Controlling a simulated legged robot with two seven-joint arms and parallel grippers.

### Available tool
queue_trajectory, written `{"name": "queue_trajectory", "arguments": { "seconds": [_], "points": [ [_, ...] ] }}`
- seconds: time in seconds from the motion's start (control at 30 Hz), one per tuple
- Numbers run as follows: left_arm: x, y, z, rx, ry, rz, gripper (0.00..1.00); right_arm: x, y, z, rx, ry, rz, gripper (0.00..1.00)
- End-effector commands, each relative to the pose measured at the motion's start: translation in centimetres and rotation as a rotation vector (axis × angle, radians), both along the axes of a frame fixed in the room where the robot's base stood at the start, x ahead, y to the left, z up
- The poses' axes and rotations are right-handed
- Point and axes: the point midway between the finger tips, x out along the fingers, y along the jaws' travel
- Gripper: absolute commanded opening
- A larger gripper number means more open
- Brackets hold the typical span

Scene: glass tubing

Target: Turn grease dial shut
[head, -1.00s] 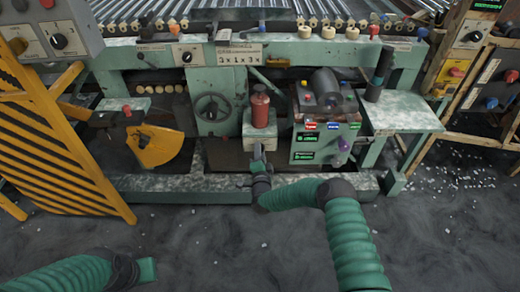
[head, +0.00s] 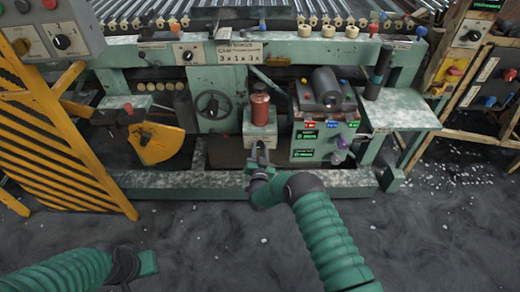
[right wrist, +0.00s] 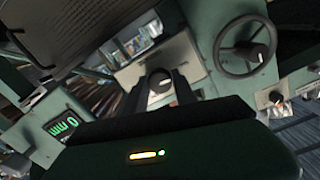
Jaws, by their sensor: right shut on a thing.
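The grease dial (right wrist: 160,82) is a small round knob with a pale mark, on the front of a light grey-green housing. In the right wrist view it sits between the two dark fingers of my right gripper (right wrist: 161,92), which is shut on it. In the head view my right gripper (head: 260,156) is at the front of the housing (head: 250,131), below a red canister (head: 260,109), and hides the dial. My left gripper (head: 139,264) is low at the left, apart from the machine; its fingers are too unclear to read.
A handwheel (head: 213,104) is left of the canister. A green box with lit displays (head: 322,140) stands close right of my right gripper. A machine base beam (head: 200,184) runs below. A yellow-black striped barrier (head: 60,140) is at left.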

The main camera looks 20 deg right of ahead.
Motion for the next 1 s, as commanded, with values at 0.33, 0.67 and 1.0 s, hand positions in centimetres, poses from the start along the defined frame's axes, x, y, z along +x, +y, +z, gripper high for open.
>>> {"name": "queue_trajectory", "arguments": {
  "seconds": [0.33,0.67,1.0],
  "points": [
    [0.0,0.0,-0.09,0.0,0.0,0.0,0.0,-0.37,0.24,-0.94,-0.138,0.06,0.005,0.0],
    [0.0,0.0,-0.1,0.0,0.0,0.0,0.0,-0.41,0.21,-1.02,-0.165,0.07,0.004,0.0],
    [0.0,0.0,-0.1,0.0,0.0,0.0,0.0,-0.34,0.18,-0.85,-0.165,0.065,0.004,0.47]
  ]
}}
